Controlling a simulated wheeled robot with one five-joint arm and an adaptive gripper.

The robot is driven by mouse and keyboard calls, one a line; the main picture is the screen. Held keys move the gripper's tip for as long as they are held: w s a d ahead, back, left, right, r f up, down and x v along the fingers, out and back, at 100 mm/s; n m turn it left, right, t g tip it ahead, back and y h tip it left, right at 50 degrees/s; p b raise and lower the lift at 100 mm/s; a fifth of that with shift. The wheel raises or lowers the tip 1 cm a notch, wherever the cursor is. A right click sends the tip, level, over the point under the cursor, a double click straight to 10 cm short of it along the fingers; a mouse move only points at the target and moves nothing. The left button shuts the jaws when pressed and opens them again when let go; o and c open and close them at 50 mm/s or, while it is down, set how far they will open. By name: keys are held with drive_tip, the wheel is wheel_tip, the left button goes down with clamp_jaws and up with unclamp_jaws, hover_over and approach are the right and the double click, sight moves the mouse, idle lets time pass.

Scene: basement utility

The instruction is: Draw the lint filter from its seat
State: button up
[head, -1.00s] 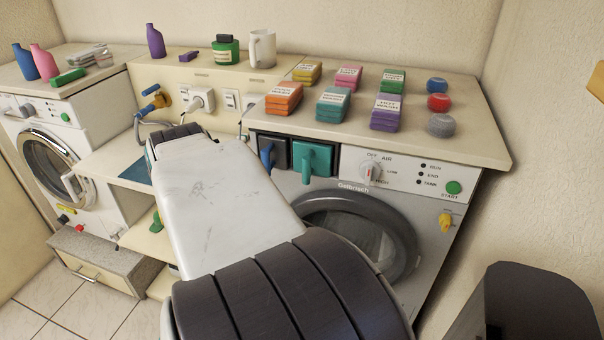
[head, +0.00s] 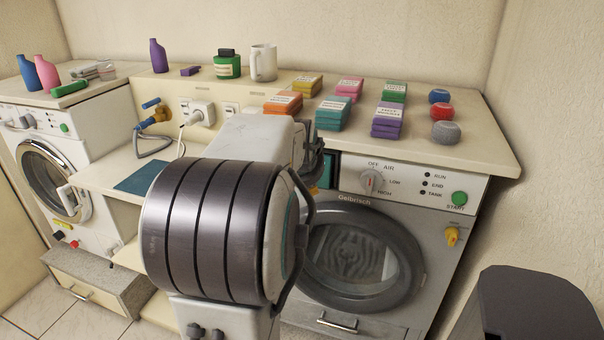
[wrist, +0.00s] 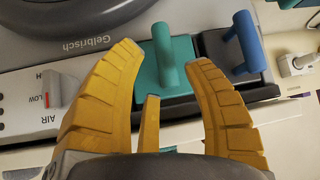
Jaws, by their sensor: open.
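Two units with upright bar handles sit side by side in the dryer's front panel. One has a teal handle (wrist: 170,55); the other has a blue handle (wrist: 248,42) on a dark plate. No readable label shows which is the lint filter. In the wrist view my gripper's yellow fingers (wrist: 166,70) are open, and the teal handle appears between their tips; contact cannot be told. In the head view my gripper (head: 314,170) is mostly hidden by my arm. A strip of the teal unit (head: 331,168) shows beside it; the blue one is hidden.
The dryer (head: 440,225) has a dial (head: 371,181) right of the teal unit. Above, its worktop (head: 465,150) carries several labelled boxes and three balls. A white plug (head: 201,113) with a cord is on the wall panel. A dark bin (head: 530,305) stands at front right.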

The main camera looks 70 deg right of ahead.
sight(307, 194)
drive_tip(key=shift+x, duration=2.45)
drive_tip(key=shift+r, duration=0.1)
clamp_jaws()
